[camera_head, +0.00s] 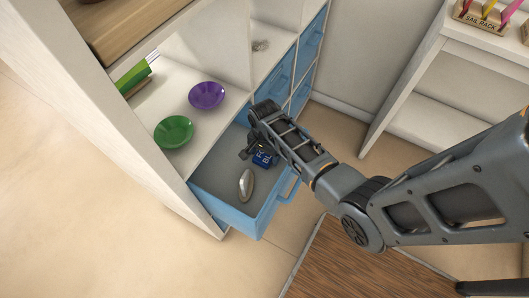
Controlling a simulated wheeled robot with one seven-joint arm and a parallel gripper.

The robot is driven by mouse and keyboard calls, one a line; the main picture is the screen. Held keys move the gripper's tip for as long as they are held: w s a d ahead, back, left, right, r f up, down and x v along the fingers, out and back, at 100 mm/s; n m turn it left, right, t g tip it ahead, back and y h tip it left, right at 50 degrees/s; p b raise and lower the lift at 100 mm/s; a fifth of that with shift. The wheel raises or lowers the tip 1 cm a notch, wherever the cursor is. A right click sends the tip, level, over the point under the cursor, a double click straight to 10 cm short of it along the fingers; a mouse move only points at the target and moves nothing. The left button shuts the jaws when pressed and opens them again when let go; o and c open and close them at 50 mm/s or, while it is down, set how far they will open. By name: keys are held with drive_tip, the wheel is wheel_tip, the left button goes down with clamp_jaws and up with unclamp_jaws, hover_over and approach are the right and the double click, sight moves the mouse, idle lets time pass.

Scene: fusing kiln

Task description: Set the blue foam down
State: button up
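The blue foam (263,157) is a small dark blue block with partly hidden white lettering. It shows inside or just above the open blue drawer (221,216), near its back right part. My gripper (248,152) reaches over the drawer from the right, with its end right beside the block. The arm hides part of the block and most of the fingers. I cannot tell whether the fingers hold the block or whether it rests on the drawer floor.
A silvery oval object (246,185) lies in the drawer in front of the block. A green bowl (174,131) and a purple bowl (206,95) stand on the shelf above left. Closed blue drawers (312,42) are behind. Bare drawer floor shows at the left.

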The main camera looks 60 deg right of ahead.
sight(264, 155)
drive_tip(key=shift+o, duration=0.3)
wheel_tip(264, 155, up, 12)
drive_tip(key=p, duration=0.1)
drive_tip(key=shift+r, duration=0.25)
idle(0.3)
